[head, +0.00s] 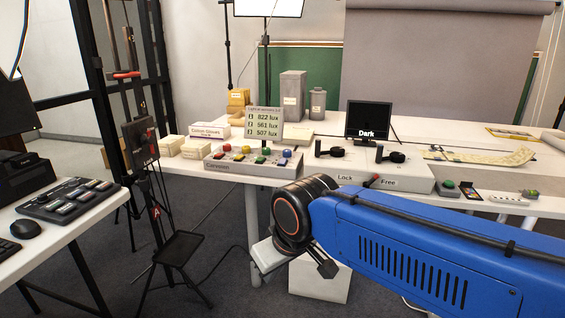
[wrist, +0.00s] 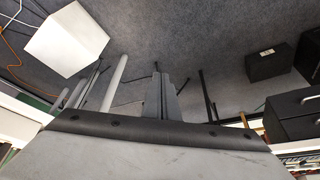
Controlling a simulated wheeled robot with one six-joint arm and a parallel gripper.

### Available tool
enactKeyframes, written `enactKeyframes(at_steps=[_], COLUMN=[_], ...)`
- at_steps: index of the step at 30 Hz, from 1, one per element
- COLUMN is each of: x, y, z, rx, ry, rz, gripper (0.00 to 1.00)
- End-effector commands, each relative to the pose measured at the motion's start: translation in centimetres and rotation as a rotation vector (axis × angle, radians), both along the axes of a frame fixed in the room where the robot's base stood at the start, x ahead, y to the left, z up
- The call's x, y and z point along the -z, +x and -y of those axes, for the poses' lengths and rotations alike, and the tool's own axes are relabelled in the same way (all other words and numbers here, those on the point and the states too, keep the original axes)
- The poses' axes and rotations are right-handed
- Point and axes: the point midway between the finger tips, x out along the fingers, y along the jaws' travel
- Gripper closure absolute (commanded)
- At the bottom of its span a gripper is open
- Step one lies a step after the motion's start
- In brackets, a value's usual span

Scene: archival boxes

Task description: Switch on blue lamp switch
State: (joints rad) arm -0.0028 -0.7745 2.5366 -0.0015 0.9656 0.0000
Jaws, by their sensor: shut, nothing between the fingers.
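A light grey console (head: 240,168) stands at the front edge of the white table. It carries a row of round coloured knobs, with a blue knob (head: 287,153) at the right end, and small coloured switches in front of them. Which small part is the blue lamp switch, and its position, is too small to tell. My gripper (wrist: 160,75) is shut and empty in the wrist view, seen against the grey floor. In the head view my wrist is low, in front of the table and below the console, well apart from it. The fingertips are not clear there.
A lux display (head: 264,123) stands behind the console. A white unit (head: 405,182) marked Lock and Free is to its right, with a dark screen (head: 368,119) behind. A small black tray stand (head: 180,248) is at left. A white box (wrist: 66,38) sits on the floor.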

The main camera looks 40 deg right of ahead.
Motion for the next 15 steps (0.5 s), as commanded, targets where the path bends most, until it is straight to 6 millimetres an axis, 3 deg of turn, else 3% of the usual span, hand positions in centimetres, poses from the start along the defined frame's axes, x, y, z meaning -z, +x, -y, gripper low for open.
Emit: enactKeyframes(at_steps=[9,15], x=[-0.3,-2.2], y=[0.3,3.2], z=[0.0,0.2], rx=[0.003,0.03], ry=[0.005,0.047], rz=[0.0,0.004], gripper=[1.0,1.0])
